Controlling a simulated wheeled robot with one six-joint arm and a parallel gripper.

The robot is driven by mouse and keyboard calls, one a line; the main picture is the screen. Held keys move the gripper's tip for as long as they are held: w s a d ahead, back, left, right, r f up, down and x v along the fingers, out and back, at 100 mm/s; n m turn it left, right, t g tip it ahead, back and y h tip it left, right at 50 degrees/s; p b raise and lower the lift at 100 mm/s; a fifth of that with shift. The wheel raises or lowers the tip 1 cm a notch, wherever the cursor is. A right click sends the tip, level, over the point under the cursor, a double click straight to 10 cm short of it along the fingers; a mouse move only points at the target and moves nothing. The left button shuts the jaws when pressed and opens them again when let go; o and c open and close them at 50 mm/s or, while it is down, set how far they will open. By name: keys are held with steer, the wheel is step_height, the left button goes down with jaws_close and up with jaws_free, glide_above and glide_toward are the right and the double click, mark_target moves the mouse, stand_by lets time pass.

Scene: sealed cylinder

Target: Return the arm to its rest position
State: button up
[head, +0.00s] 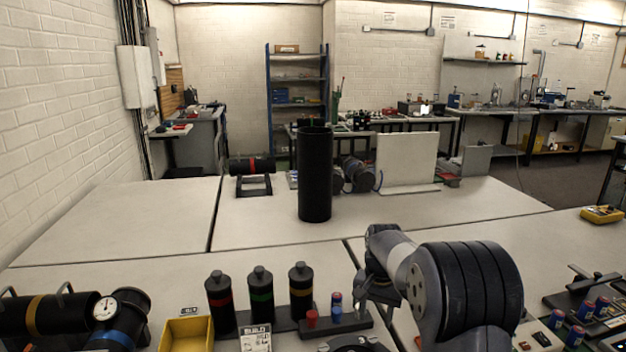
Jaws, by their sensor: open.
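My arm rises from the bottom edge, right of centre, and bends over the near table. My gripper (372,298) hangs from its far end, pointing down, open, with nothing seen between its fingers. It is just right of a dark rack (345,325) that holds small red and blue caps. My own wrist partly hides the fingers, and the gap to the rack is hard to judge. A tall black cylinder (314,178) stands upright on the table behind, apart from my gripper.
A yellow bin (186,333) and a gauge unit (120,318) lie farther left. A dark tray (590,300) is at right. The far left tabletop (125,215) is clear.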

mark_target(373, 339)
step_height(373, 339, down, 6)
steer(key=shift+s+f, duration=0.1)
steer(key=shift+f, duration=0.15)
steer(key=n, duration=0.5)
steer(key=shift+p, duration=0.3)
steer(key=n, duration=0.6)
steer(key=shift+n, duration=0.3)
steer(key=n+p, duration=0.1)
steer(key=n, duration=0.5)
steer(key=shift+r, duration=0.1)
steer(key=n+p, duration=0.1)
steer(key=n, duration=0.5)
stand_by(0.4)
